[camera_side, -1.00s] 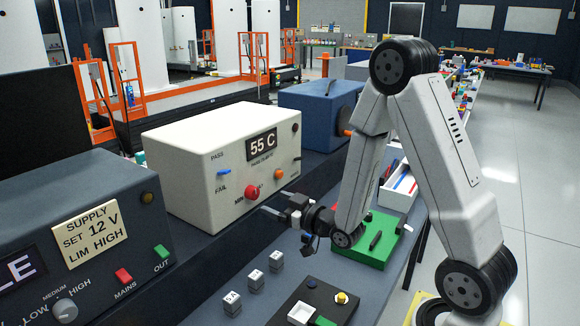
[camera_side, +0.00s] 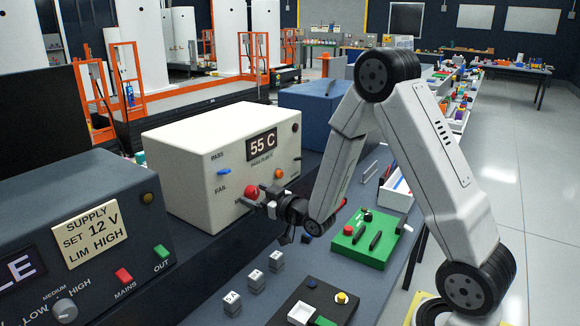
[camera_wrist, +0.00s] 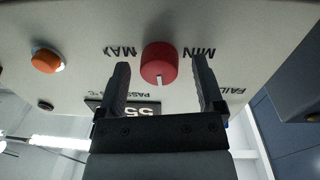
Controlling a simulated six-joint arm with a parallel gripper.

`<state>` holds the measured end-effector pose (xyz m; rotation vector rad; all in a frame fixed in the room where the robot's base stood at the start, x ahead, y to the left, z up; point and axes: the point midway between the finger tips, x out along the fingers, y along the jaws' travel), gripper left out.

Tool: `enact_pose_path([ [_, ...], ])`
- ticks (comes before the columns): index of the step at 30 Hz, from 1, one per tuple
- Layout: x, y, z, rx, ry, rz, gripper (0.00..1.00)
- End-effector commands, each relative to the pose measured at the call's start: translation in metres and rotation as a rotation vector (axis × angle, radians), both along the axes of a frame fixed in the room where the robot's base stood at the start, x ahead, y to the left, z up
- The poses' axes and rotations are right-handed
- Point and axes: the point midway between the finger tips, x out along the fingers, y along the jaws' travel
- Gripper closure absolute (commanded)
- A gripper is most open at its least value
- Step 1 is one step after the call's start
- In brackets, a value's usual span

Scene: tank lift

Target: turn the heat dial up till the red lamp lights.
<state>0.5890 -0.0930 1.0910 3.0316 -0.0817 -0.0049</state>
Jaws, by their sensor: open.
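The red dial (camera_side: 251,191) is on the front of a cream box (camera_side: 180,175) whose display (camera_side: 262,145) reads 55 C. In the wrist view, which shows the box upside down, the red dial (camera_wrist: 157,60) lies between MIN and MAX labels, its white mark pointing toward the display. My gripper (camera_side: 256,196) is at the dial, partly covering it in the side view. In the wrist view my gripper (camera_wrist: 160,66) is open, one finger on each side of the dial with gaps showing. A small round lamp (camera_side: 296,128) at the box's upper right looks dark.
A blue switch (camera_side: 224,171) and an orange knob (camera_side: 279,173) are on the same face, the orange knob close to my gripper. A dark supply unit (camera_side: 120,270) stands at left. A green block (camera_side: 350,255) and white cubes (camera_side: 254,279) lie on the bench.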

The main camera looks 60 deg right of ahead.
Motion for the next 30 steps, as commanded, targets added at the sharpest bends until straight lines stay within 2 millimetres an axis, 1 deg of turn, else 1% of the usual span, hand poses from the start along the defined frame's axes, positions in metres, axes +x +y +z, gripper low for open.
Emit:
enact_pose_path([
  [1,-0.0001,0.0000,0.0000,0.000,0.000,0.000,0.17],
  [2,-0.0001,0.0000,0.0000,0.000,0.000,0.000,0.27],
  [3,-0.0002,-0.0001,0.0000,0.000,0.000,0.000,0.39],
  [5,-0.0002,-0.0001,0.0000,0.000,0.000,0.000,0.58],
  [6,-0.0002,-0.0001,0.0000,0.000,0.000,0.000,0.71],
  [9,-0.0003,-0.0001,0.0001,0.000,0.000,0.000,1.00],
  [16,-0.0004,-0.0002,0.0002,0.030,-0.001,0.000,1.00],
  [25,-0.0005,-0.0004,0.0007,0.189,-0.001,-0.001,1.00],
  [30,-0.0005,-0.0004,0.0006,0.228,0.000,-0.001,1.00],
])
